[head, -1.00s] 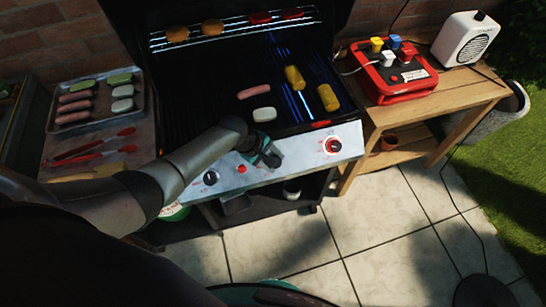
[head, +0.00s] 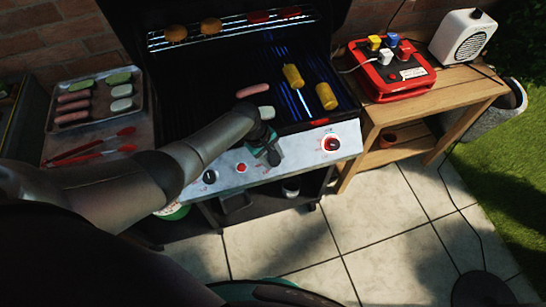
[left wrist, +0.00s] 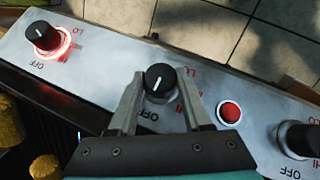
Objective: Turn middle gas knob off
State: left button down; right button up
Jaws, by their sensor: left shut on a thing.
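The middle gas knob (left wrist: 160,82) is black with a white pointer line and sits between my left gripper's fingers (left wrist: 161,104) in the left wrist view. My left gripper (head: 272,156) is shut on it at the front panel of the grill (head: 240,186). No red glow shows around this knob; an OFF mark shows beside it. In the head view the gripper hides the knob. My right gripper is not in view.
The right knob (head: 331,143) has a lit red ring, also seen in the left wrist view (left wrist: 43,37). The left knob (head: 209,176) is dark. A red button (head: 241,168) lies between the left and middle knobs. Food lies on the grill; a side table (head: 445,100) stands right.

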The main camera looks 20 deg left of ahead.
pick_arm(q)
jog(key=shift+c, duration=1.8)
grip_release()
jog(key=shift+a+r, duration=0.15)
jog(key=shift+r, duration=0.2)
jog(key=p+v, duration=0.5)
jog(key=v, duration=0.9)
jog(key=shift+s+r+p, duration=0.15)
jog(key=shift+r+p, duration=0.05)
jog(key=shift+p, duration=0.1)
jog(key=shift+a, duration=0.1)
